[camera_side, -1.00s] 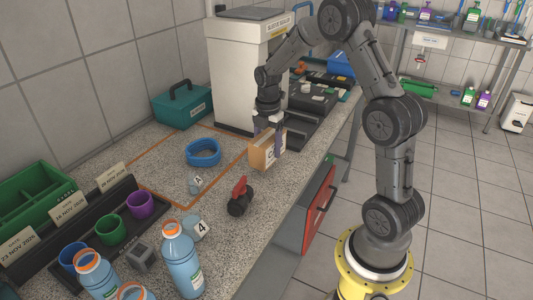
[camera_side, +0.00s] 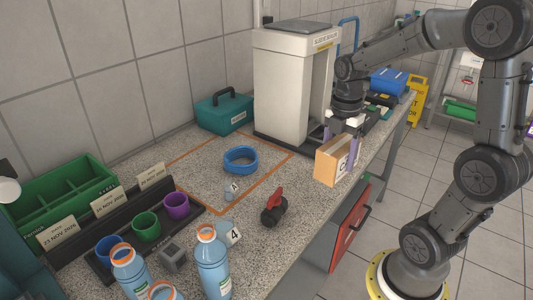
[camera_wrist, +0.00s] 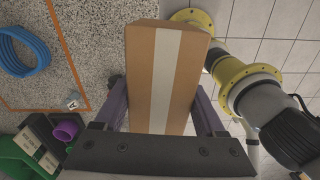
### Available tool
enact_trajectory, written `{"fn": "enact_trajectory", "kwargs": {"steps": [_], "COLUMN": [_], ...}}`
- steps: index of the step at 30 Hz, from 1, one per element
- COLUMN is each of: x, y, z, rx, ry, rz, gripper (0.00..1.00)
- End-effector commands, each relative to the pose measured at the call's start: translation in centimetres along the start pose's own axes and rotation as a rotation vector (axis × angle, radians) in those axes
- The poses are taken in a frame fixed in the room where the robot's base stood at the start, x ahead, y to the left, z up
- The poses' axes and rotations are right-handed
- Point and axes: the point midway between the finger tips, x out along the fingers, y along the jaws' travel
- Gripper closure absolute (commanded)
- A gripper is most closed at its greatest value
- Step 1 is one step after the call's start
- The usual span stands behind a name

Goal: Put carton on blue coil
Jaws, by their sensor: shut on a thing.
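The carton (camera_side: 329,167), a brown box with a pale tape strip, is between the purple fingers of my gripper (camera_side: 341,142). My gripper is shut on it and holds it near the bench's front edge; it looks raised, but the gap below is hard to judge. In the wrist view the carton (camera_wrist: 185,62) fills the middle, between both fingers. The blue coil (camera_side: 240,161) lies flat on the bench inside an orange outline, left of the carton, with nothing on it. The coil also shows at the upper left of the wrist view (camera_wrist: 40,48).
A red-handled valve (camera_side: 274,209) and small tag A (camera_side: 231,190) are in front of the coil. A white machine (camera_side: 285,88) and teal toolbox (camera_side: 224,113) stand behind. Cups and bottles (camera_side: 214,265) are at the front left. Bench around the coil is clear.

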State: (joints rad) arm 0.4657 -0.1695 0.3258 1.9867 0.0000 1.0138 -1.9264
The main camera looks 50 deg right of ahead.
Motion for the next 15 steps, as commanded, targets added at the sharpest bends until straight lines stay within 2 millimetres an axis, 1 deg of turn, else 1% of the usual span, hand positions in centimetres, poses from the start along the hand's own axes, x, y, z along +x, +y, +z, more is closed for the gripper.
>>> {"fn": "enact_trajectory", "kwargs": {"steps": [1,4,9,12,15], "x": [-1.0,-2.8,-5.2,-6.0,-6.2], "y": [1.0,3.5,8.7,11.5,13.6], "z": [0.3,0.3,-0.7,-1.7,-2.8], "rx": [0.011,0.019,-0.004,-0.029,-0.058], "ry": [-0.004,-0.006,-0.008,-0.009,-0.009], "rz": [0.012,0.019,0.026,0.028,0.03], "gripper": [0.96,0.96,0.96,0.96,0.96]}}
